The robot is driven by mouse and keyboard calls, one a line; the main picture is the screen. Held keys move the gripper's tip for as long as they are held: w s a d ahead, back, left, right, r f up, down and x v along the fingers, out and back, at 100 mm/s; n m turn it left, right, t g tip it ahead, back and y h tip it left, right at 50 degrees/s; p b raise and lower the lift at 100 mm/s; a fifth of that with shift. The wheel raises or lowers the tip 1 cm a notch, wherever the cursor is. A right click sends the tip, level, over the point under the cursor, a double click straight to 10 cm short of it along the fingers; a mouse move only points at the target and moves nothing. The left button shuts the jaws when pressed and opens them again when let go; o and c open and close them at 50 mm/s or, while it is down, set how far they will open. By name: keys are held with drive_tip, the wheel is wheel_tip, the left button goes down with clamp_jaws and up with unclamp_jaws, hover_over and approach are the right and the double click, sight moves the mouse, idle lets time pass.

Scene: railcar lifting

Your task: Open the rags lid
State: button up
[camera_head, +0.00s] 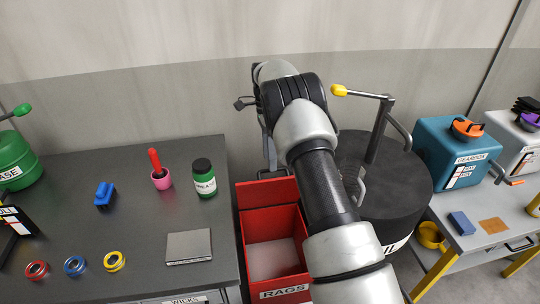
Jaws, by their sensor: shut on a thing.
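The red rags bin (306,262), labelled RAGS, stands between the dark workbench and the black drum. Its top is open and a pale surface shows inside. The red rags lid (262,195) stands raised at the bin's back edge. My arm reaches over the bin's right side and bends down behind it. My gripper (271,168) is at the lid's upper edge, shut on the lid. My arm partly hides the fingers and the lid's right part.
The black drum (405,190) with a yellow-knobbed crank (365,95) stands close right of my arm. A teal gearbox can (450,150) is farther right.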

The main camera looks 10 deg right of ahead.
drive_tip(key=shift+a+f, duration=0.1)
drive_tip(key=shift+f, duration=0.55)
drive_tip(key=p+v, duration=0.2)
drive_tip(key=v, duration=0.9)
drive_tip(key=shift+r, duration=0.4)
drive_tip(key=c, duration=0.4)
drive_tip(key=shift+r+p, duration=0.55)
drive_tip(key=shift+r, duration=0.2)
drive_tip(key=shift+c, duration=0.2)
